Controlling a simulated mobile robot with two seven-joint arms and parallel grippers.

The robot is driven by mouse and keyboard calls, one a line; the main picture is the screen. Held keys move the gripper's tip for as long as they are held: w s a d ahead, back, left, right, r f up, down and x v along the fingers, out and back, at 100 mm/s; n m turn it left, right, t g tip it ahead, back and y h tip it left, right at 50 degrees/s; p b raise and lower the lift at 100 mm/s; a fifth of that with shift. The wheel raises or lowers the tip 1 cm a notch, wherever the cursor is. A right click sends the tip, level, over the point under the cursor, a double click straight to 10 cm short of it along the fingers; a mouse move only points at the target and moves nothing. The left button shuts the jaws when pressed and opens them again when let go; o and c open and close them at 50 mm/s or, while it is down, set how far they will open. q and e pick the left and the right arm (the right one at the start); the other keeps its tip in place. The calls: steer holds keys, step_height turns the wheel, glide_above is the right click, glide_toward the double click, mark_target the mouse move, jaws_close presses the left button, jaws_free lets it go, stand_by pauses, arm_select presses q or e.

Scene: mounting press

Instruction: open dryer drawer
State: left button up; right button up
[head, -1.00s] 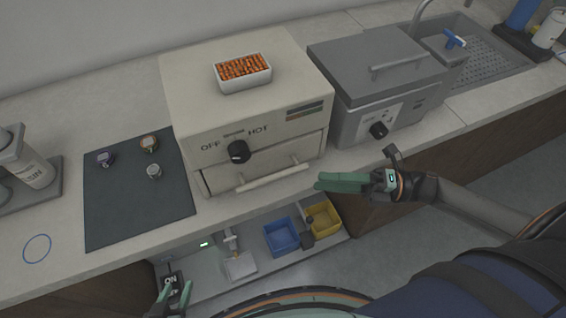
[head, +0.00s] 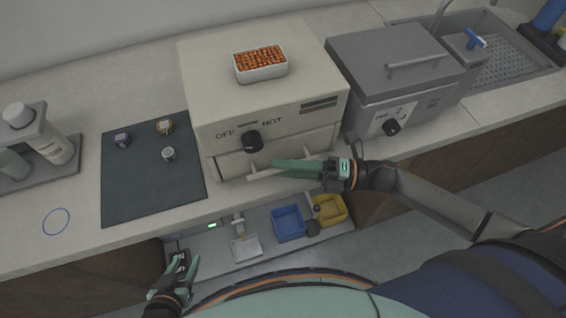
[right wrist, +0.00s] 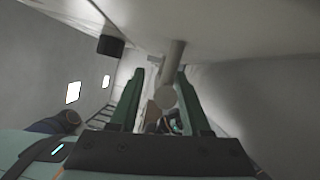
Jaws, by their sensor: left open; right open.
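The dryer (head: 290,105) is a cream box on the counter with a black knob (head: 253,141) between the OFF and HOT marks. Its drawer front (head: 231,163) is below the knob, with a pale bar handle (head: 262,173); I cannot tell whether the drawer is fully shut. My right gripper (head: 282,167) is open at the handle, its fingers hiding much of it. In the right wrist view, the handle (right wrist: 168,90) runs between the two open fingers (right wrist: 158,85). My left gripper (head: 188,266) is open and low, in front of the counter, away from the dryer.
A white tray of orange pieces (head: 262,73) sits on the dryer. A grey machine (head: 390,75) stands close on its right. A dark mat (head: 150,190) with several small round pieces lies left. Blue (head: 289,223) and yellow (head: 329,210) bins are on the shelf below.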

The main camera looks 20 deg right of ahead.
steer(key=shift+w+a, duration=0.1)
steer(key=shift+a, duration=0.15)
jaws_close()
stand_by(1.4)
